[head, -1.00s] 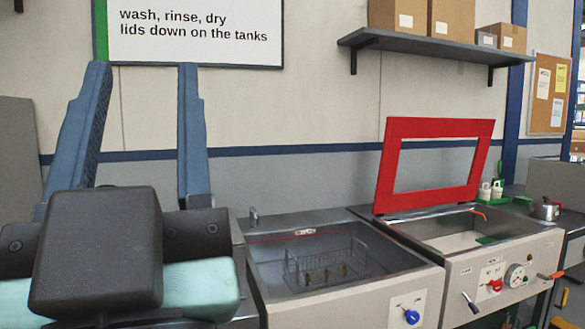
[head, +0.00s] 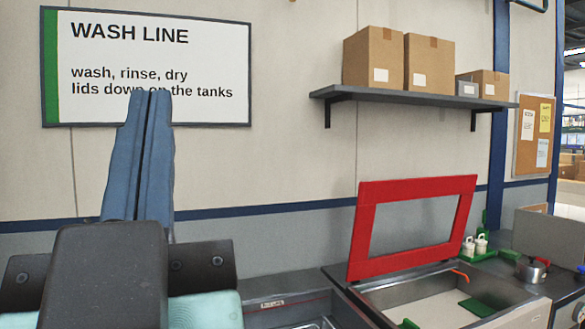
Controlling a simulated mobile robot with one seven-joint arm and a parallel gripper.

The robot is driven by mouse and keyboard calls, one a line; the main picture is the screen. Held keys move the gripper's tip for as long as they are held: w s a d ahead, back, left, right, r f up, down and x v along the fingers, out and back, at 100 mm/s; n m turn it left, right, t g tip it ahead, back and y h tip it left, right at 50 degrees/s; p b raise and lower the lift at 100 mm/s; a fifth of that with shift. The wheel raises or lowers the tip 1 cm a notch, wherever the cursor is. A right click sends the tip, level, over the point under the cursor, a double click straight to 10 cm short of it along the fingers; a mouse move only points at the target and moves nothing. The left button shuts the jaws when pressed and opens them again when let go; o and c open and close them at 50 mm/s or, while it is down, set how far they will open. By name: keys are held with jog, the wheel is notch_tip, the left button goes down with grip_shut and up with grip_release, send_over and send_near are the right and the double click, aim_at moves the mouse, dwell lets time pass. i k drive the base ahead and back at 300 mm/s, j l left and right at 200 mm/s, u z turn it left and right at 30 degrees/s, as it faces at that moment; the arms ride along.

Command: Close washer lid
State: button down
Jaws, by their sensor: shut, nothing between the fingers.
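The washer lid is a red rectangular frame (head: 362,232) with an open middle. It stands raised, leaning slightly back, hinged along the rear of a steel tank (head: 370,297) at the lower right. The tank's opening shows a pale inside and a green piece (head: 477,307). My gripper (head: 151,95) is at the left, pointing up, its two blue fingers together with nothing between them. It is well to the left of the lid and does not touch it. The tank's front is mostly out of view.
Another tank (head: 275,303) sits left of the lid, mostly cut off below. A shelf (head: 400,96) with cardboard boxes (head: 373,58) hangs on the wall above. A sign (head: 215,108) is behind my gripper. White bottles (head: 475,245) and a metal pot (head: 531,270) stand right of the lid.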

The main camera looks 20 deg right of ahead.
aim_at(370, 193)
jog(key=i+l+z, duration=0.1)
jog(key=i+l, duration=0.3)
jog(key=l, duration=0.4)
jog(key=i+l+z, duration=0.1)
jog(key=i+l, duration=0.3)
jog(key=l, duration=0.35)
jog(key=i+l+z, duration=0.1)
jog(key=i+l, duration=0.35)
jog(key=l, duration=0.25)
jog(key=i+l+z, duration=0.1)
jog(key=i+l, duration=0.35)
jog(key=l, duration=0.25)
jog(key=i+l+z, duration=0.1)
jog(key=i+l, duration=0.4)
jog(key=l, duration=0.15)
